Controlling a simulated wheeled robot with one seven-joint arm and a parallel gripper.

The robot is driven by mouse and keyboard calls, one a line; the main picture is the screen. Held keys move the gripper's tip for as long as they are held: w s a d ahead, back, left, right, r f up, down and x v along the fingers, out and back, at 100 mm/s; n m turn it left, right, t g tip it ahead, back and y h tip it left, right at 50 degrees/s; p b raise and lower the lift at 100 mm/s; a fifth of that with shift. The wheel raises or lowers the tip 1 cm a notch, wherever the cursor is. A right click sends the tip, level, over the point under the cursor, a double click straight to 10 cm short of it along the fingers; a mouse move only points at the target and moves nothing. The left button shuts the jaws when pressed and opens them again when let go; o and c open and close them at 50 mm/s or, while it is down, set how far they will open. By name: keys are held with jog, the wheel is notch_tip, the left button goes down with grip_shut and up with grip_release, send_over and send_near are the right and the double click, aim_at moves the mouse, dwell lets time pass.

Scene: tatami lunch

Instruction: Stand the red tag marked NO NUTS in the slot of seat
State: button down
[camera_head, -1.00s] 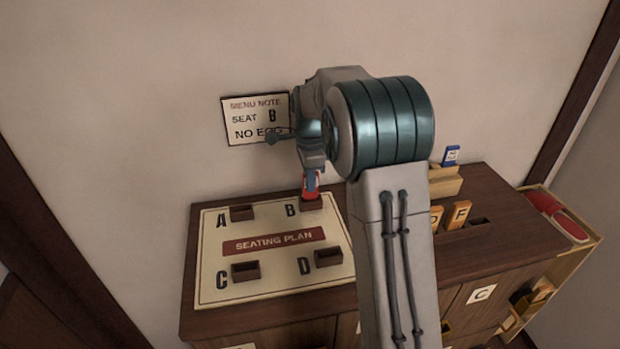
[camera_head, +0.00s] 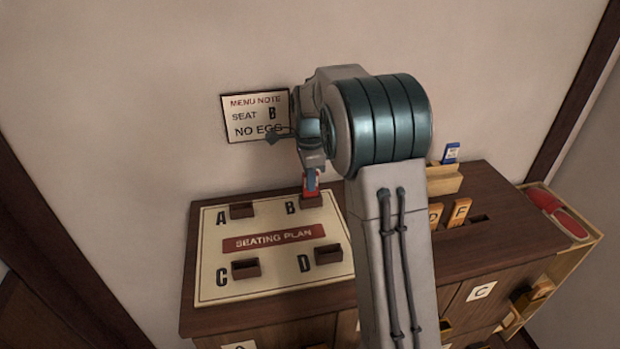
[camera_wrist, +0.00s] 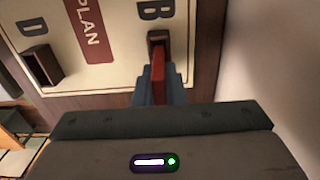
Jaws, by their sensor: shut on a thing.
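My gripper (camera_head: 311,182) is shut on a red tag (camera_head: 310,190), just at the slot block of seat B (camera_head: 311,201) on the seating plan board (camera_head: 215,284). In the wrist view the red tag (camera_wrist: 158,66) stands between my blue fingertips (camera_wrist: 157,88), with its far end at the opening of the brown slot block B (camera_wrist: 158,38). I cannot tell how deep it sits in the slot. The tag's lettering is hidden. The slot blocks of A (camera_head: 242,210), C (camera_head: 246,269) and D (camera_head: 328,254) look empty.
A wall sign (camera_head: 254,118) reads "MENU NOTE SEAT B NO EGG", its last letters partly covered by my arm. Orange tags (camera_head: 459,212) and a blue tag (camera_head: 451,152) stand right of my arm. An open drawer (camera_head: 585,245) with a red item (camera_head: 557,213) juts out at right.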

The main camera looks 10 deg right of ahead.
jog(key=shift+f, duration=0.55)
dwell(0.6)
jog(key=c, duration=0.8)
grip_release()
jog(key=shift+o, duration=0.2)
jog(key=shift+r, duration=0.1)
jog(key=shift+r+p, duration=2.6)
jog(key=shift+r, duration=0.85)
